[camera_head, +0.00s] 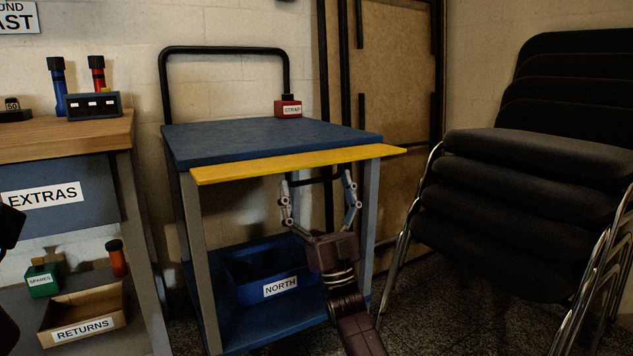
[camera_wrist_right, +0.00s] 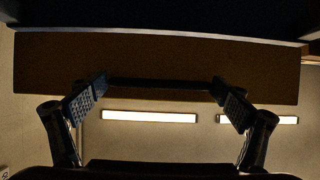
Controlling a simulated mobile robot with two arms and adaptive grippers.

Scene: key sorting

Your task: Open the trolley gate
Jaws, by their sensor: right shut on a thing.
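The trolley (camera_head: 275,141) has a blue top and a blue lower shelf. Its yellow gate (camera_head: 300,163) lies along the front edge of the top and juts past the right corner. The gate also shows as a brown panel in the right wrist view (camera_wrist_right: 160,55). A black handle (camera_head: 318,180) hangs under the gate; in the wrist view the handle (camera_wrist_right: 160,84) is a dark bar. My right gripper (camera_head: 317,184) reaches up from below, shut on the handle, with one finger at each end of the bar, also in the wrist view (camera_wrist_right: 158,88). My left gripper is not clearly seen.
A blue NORTH bin (camera_head: 262,267) sits on the lower shelf. A red STRAP box (camera_head: 288,108) stands on the top. Stacked black chairs (camera_head: 545,180) are close on the right. A wooden bench (camera_head: 65,140) with a RETURNS tray (camera_head: 85,312) is on the left.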

